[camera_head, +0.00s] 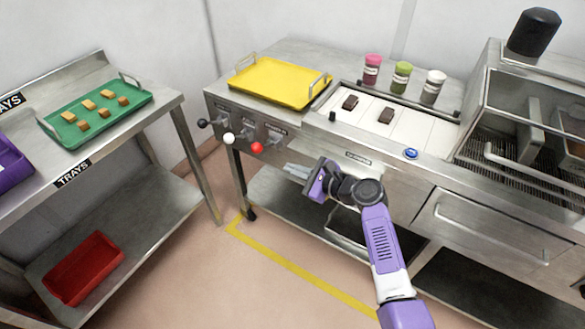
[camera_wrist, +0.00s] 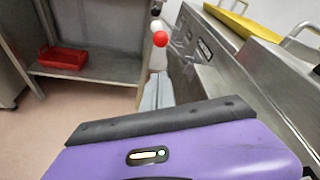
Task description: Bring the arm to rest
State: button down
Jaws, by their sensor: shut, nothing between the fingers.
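My arm, purple, white and grey, reaches up from the bottom right in the head view. My gripper (camera_head: 297,171) is shut and empty. It hangs in front of the steel counter (camera_head: 373,157), below its front edge and to the right of the red knob (camera_head: 257,148). In the wrist view the grey fingers of my gripper (camera_wrist: 157,92) point away past the purple wrist housing, with the counter front close on the right. I cannot tell whether any part of the arm touches the counter.
A yellow tray (camera_head: 280,84) and a white work surface with two dark bars lie on the counter. A steel table (camera_head: 160,102) on the left bears a green tray (camera_head: 62,138); a red tray (camera_head: 62,289) is on its lower shelf. The floor between is clear.

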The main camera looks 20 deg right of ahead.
jog(key=shift+f, duration=0.1)
jog(key=s+d+f+n+h, duration=0.1)
jog(key=s+f+n+h, duration=0.35)
jog(key=s, duration=0.95)
jog(key=s+d+f+n+h, duration=0.15)
jog(key=s+f+n, duration=0.45)
jog(key=s, duration=0.7)
jog(key=s+a+r+n+h, duration=0.1)
jog(key=s+r+n, duration=0.25)
jog(key=s, duration=0.45)
jog(key=s+a+r+n, duration=0.1)
jog(key=s+r+n, duration=0.2)
jog(key=s+r, duration=0.3)
jog(key=s+a+r+n+t, duration=0.2)
jog(key=s+r+n, duration=0.5)
jog(key=r, duration=0.5)
jog(key=shift+s+a+r+n, duration=0.25)
jog(key=shift+s+a+n, duration=0.15)
jog(key=shift+s, duration=0.65)
